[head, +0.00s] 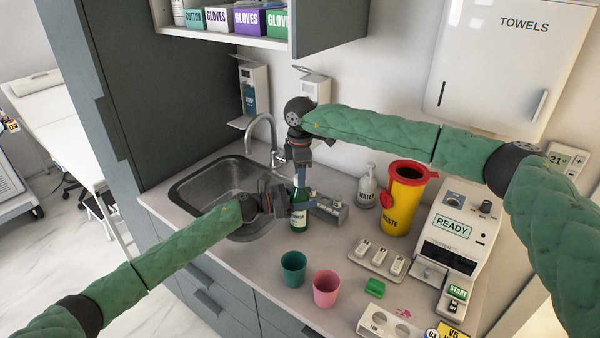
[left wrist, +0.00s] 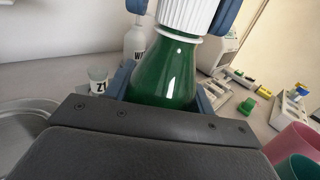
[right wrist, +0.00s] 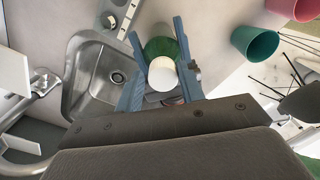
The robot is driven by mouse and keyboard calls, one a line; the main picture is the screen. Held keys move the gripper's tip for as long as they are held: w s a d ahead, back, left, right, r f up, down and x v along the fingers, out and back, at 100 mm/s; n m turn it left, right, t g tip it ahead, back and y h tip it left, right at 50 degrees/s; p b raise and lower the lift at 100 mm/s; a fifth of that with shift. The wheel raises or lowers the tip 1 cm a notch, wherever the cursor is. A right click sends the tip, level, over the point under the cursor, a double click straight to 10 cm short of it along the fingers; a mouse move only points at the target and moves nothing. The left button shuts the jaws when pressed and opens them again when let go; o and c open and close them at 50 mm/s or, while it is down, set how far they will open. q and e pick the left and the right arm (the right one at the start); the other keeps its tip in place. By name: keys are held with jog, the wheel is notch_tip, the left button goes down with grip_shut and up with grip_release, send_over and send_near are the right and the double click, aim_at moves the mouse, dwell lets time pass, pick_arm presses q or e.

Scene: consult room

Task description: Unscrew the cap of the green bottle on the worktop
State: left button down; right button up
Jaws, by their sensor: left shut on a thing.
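The green bottle (head: 299,217) stands upright on the worktop (head: 225,262) beside the sink. Its green body (left wrist: 165,72) and ribbed white cap (left wrist: 186,14) show close up in the left wrist view. My left gripper (head: 292,206) is shut on the bottle's body from the left side. My right gripper (head: 300,178) points down from above, its blue fingers on either side of the cap. In the right wrist view the round cap (right wrist: 162,75) lies between these fingers, with a gap on at least one side, so the gripper looks open. In the head view the cap is mostly hidden.
The sink (head: 215,185) and tap lie left of the bottle. A teal cup (head: 293,268) and a pink cup (head: 326,288) stand in front. A white pump bottle (head: 367,187), yellow waste bin (head: 401,205) and READY machine (head: 455,235) stand to the right.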

jog(key=c, duration=0.7)
jog(key=shift+w, duration=0.1)
